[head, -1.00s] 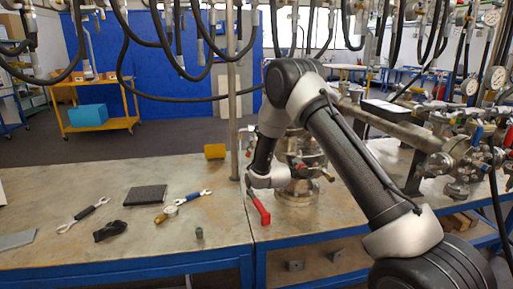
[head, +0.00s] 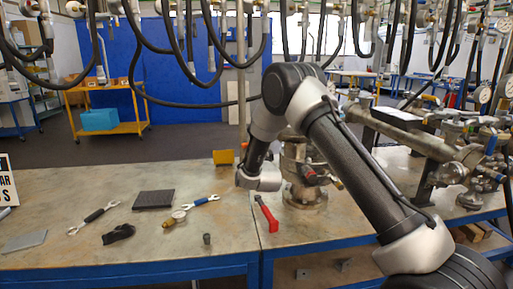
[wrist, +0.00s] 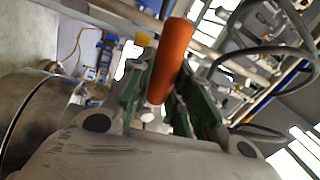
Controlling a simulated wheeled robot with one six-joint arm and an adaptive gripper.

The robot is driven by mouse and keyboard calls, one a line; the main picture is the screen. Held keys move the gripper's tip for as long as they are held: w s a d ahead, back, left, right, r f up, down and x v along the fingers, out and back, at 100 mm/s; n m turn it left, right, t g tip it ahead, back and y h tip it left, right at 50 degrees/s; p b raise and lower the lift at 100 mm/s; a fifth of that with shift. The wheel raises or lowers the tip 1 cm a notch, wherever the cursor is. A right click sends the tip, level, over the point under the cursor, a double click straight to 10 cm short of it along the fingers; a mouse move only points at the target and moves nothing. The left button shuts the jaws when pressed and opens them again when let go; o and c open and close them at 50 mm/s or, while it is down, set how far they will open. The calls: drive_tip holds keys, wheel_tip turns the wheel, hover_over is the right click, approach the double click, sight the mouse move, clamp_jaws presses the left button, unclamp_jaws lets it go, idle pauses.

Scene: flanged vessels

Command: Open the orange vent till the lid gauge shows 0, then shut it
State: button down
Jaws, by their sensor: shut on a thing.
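The orange vent handle (wrist: 172,60) stands upright between the green-padded fingers of my gripper (wrist: 166,92) in the wrist view. The gripper is shut on it. The steel flanged vessel (head: 304,192) stands on the bench in the head view, partly behind my arm. Its curved metal side (wrist: 35,115) shows at the left of the wrist view. In the head view my wrist is left of the vessel, and the fingers and handle are hidden or too small to make out. I cannot make out the lid gauge or its reading.
A red-handled tool (head: 266,214) is on the bench just left of the vessel. Wrenches (head: 93,217), a dark pad (head: 154,199) and a black cloth-like item (head: 118,233) lie further left. Hoses (head: 180,60) hang above. Pipework (head: 455,165) stands at the right.

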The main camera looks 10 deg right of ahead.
drive_tip(key=shift+a+r+m+h, duration=0.1)
drive_tip(key=shift+r+m+h, duration=0.45)
drive_tip(key=shift+m, duration=0.55)
drive_tip(key=shift+r, duration=0.15)
drive_tip(key=c, duration=1.3)
unclamp_jaws()
drive_tip(key=shift+s+f, duration=0.2)
drive_tip(key=s+f, duration=0.2)
drive_tip(key=s, duration=0.9)
drive_tip(key=shift+s, duration=0.2)
drive_tip(key=shift+f, duration=0.1)
